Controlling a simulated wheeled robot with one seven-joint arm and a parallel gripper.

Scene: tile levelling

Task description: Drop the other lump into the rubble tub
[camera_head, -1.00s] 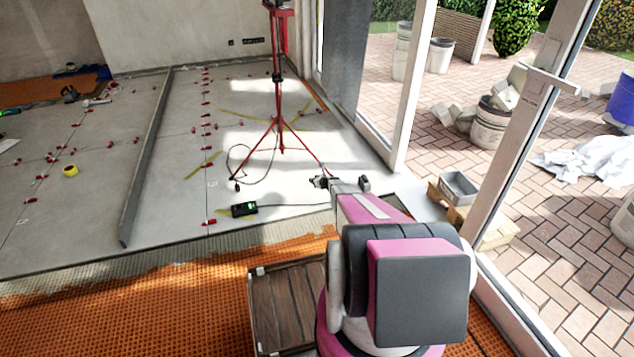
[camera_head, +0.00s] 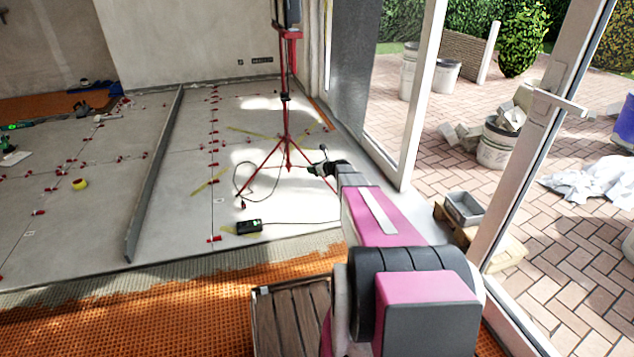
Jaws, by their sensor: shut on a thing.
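My gripper (camera_head: 318,166) is at the far end of my outstretched arm, over the pale tiled floor beside the red tripod. It is small and dark in the view. It is shut on a lump, too small here to make out its shape. A grey open tub (camera_head: 465,209) stands to the right by the door opening, apart from my gripper. Its inside looks empty from here. A pale bucket (camera_head: 494,152) heaped with broken pieces stands outside on the paving. I cannot tell from the picture alone which one is the rubble tub.
The red tripod (camera_head: 287,130) stands close to my gripper, with a cable and a small black device (camera_head: 249,227) on the floor. A long grey straightedge (camera_head: 155,170) lies to the left. The door frame (camera_head: 545,120) stands at the right. A slatted wooden crate (camera_head: 292,318) is near my base.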

